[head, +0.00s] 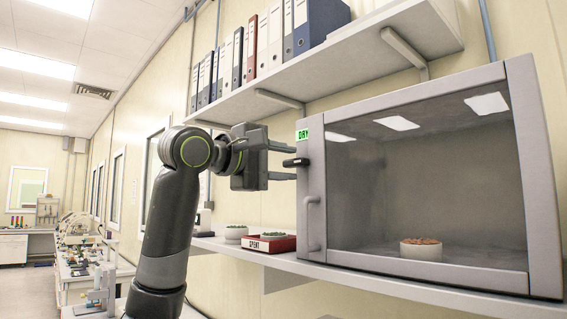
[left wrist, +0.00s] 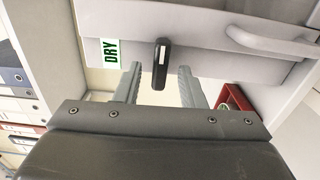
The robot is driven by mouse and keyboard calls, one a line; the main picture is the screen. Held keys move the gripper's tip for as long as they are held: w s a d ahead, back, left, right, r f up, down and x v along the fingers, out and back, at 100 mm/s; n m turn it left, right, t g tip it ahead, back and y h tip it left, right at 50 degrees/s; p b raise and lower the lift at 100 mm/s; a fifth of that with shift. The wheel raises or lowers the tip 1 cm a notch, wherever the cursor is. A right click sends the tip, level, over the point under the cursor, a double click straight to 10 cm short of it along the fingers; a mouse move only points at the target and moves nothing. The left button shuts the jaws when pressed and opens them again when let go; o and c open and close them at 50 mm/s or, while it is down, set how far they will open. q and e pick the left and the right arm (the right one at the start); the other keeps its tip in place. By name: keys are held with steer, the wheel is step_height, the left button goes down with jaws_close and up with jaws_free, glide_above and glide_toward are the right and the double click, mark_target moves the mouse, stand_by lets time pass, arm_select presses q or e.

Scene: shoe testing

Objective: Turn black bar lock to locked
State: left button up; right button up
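The black bar lock (head: 296,162) sits at the upper left edge of the grey cabinet (head: 313,215), just below a green DRY label (head: 303,135). In the head view the bar lies about level and sticks out to the left. In the left wrist view the black bar (left wrist: 160,64) points toward my gripper, between the lines of its fingers. My left gripper (head: 282,161) is open, one finger above and one below the bar. The left wrist view shows both fingers (left wrist: 158,82) apart, with gaps to the bar. My right gripper is not in view.
A vertical door handle (head: 312,222) is below the lock. A bowl of orange pieces (head: 421,249) stands inside the cabinet behind glass. Binders (head: 262,45) line the shelf above.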

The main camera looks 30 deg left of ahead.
arm_select(q)
steer(key=shift+s, duration=0.25)
steer(key=b+v, duration=0.7)
steer(key=v, duration=1)
steer(key=shift+w+a+f, duration=0.1)
